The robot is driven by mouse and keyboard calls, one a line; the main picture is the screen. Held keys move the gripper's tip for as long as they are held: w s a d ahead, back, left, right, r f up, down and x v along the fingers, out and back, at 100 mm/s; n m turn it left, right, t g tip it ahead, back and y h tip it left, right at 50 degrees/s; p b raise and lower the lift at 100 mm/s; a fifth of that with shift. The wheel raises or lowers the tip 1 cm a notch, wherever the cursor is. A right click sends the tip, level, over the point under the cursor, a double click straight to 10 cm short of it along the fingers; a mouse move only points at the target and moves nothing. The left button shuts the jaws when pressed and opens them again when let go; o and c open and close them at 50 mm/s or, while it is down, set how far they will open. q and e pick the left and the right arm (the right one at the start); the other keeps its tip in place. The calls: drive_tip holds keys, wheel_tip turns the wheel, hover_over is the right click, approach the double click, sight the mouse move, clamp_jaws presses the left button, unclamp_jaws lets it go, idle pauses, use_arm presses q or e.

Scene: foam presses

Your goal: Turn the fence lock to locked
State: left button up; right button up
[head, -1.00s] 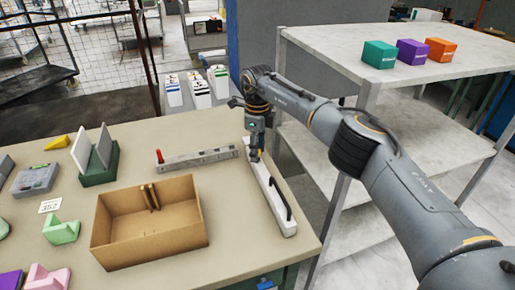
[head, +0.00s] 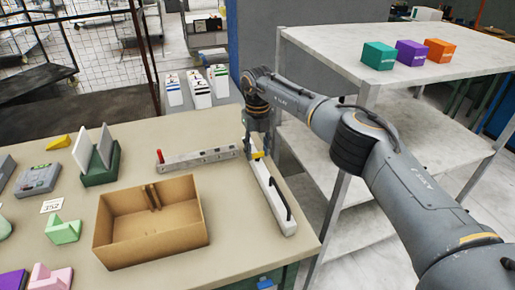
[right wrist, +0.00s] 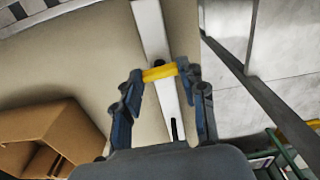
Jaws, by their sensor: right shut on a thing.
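The fence is a long white bar (head: 263,187) on the right side of the table, with a black handle (head: 288,208) along its near part. The fence lock is a small yellow lever (head: 257,155) near the bar's far end. In the right wrist view the lever (right wrist: 159,73) lies crosswise over the white bar (right wrist: 151,30), above a dark pivot. My right gripper (right wrist: 162,74) is shut on the lever, one fingertip at each end. In the head view this gripper (head: 259,150) points down and partly hides the lever. My left gripper is not in view.
An open cardboard box (head: 150,247) stands left of the fence. A grey bar with a red knob (head: 196,158) lies behind the box, close to the gripper. A shelf (head: 420,62) with coloured boxes stands at the right. Bare table lies between box and fence.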

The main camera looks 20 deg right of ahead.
sight(258, 153)
drive_tip(key=shift+m, duration=0.5)
drive_tip(key=o, duration=1.1)
drive_tip(key=shift+o, duration=0.2)
drive_tip(key=shift+r, duration=0.2)
wheel_tip(258, 153, up, 12)
drive_tip(key=shift+f, duration=0.2)
